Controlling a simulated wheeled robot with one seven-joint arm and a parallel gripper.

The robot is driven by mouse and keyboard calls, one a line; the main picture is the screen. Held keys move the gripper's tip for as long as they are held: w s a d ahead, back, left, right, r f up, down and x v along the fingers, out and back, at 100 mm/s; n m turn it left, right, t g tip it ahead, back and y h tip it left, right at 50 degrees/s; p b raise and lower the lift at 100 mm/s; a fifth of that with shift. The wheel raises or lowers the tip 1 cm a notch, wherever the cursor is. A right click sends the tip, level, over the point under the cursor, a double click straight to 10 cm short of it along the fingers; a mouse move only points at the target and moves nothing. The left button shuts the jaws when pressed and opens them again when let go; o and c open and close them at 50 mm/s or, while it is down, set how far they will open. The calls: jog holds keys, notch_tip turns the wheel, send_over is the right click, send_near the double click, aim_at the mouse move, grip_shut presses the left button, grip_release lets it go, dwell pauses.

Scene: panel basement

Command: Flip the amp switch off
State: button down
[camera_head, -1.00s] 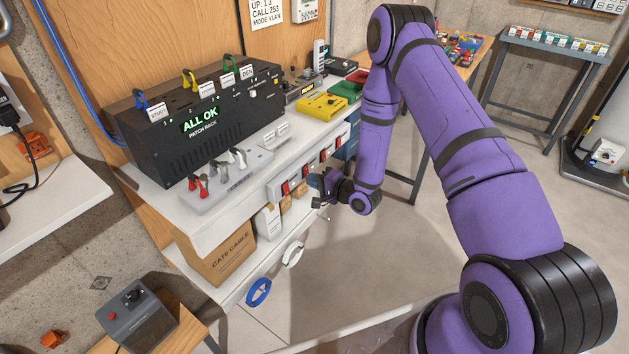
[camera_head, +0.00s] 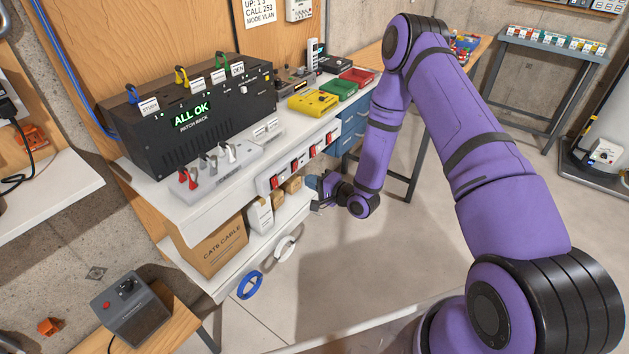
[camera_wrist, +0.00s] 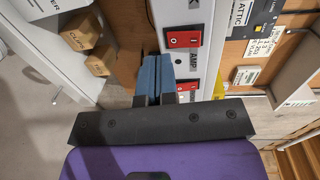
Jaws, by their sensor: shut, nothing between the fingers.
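A white switch strip (camera_head: 306,159) with several red rocker switches runs along the front edge of the bench in the head view. In the wrist view, a red rocker switch (camera_wrist: 183,39) marked O and I sits on the strip, with an AMP label (camera_wrist: 192,62) beside it. A second red switch (camera_wrist: 190,87) shows partly behind my gripper. I cannot tell which way either rocker is tipped. My gripper (camera_wrist: 158,60) has its blue fingers together and empty, just left of the AMP label. In the head view my gripper (camera_head: 315,186) is in front of and below the strip. Contact is unclear.
A black patch rack (camera_head: 200,105) reading ALL OK stands on the bench. Below the strip, a lower shelf holds a cable carton (camera_head: 218,246) and small boxes (camera_head: 293,185). Blue drawers (camera_head: 350,128) are behind my arm. Open floor lies to the right.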

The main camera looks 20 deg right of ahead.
jog(key=f+v, duration=0.2)
jog(key=v, duration=0.7)
jog(key=shift+s+d, duration=0.15)
jog(key=shift+s, duration=0.05)
jog(key=shift+f, duration=0.1)
jog(key=w+d+r+n+g+h, duration=0.1)
jog(key=w+d+r+n+h, duration=0.15)
jog(key=r, duration=0.45)
jog(key=w+d+r+n+g+h, duration=0.1)
jog(key=w+r+n+g+h, duration=0.2)
jog(key=r, duration=0.5)
jog(key=s+d+r+n+h, duration=0.1)
jog(key=s+r+h, duration=0.1)
jog(key=r, duration=0.6)
jog(key=s+d+r+n+h, duration=0.2)
jog(key=s+r, duration=0.1)
jog(key=r, duration=0.4)
jog(key=s+a+r+g, duration=0.1)
jog(key=s+r, duration=0.4)
jog(key=s, duration=0.5)
jog(key=s+a+r+n+g, duration=0.1)
jog(key=s+r+g, duration=0.1)
jog(key=s+r, duration=0.4)
jog(key=s+a+r+n+g, duration=0.1)
jog(key=s+r, duration=0.4)
jog(key=s, duration=0.9)
jog(key=shift+s+r+h, duration=0.15)
jog(key=shift+s+h, duration=0.1)
jog(key=shift+h, duration=0.1)
jog(key=shift+a, duration=0.15)
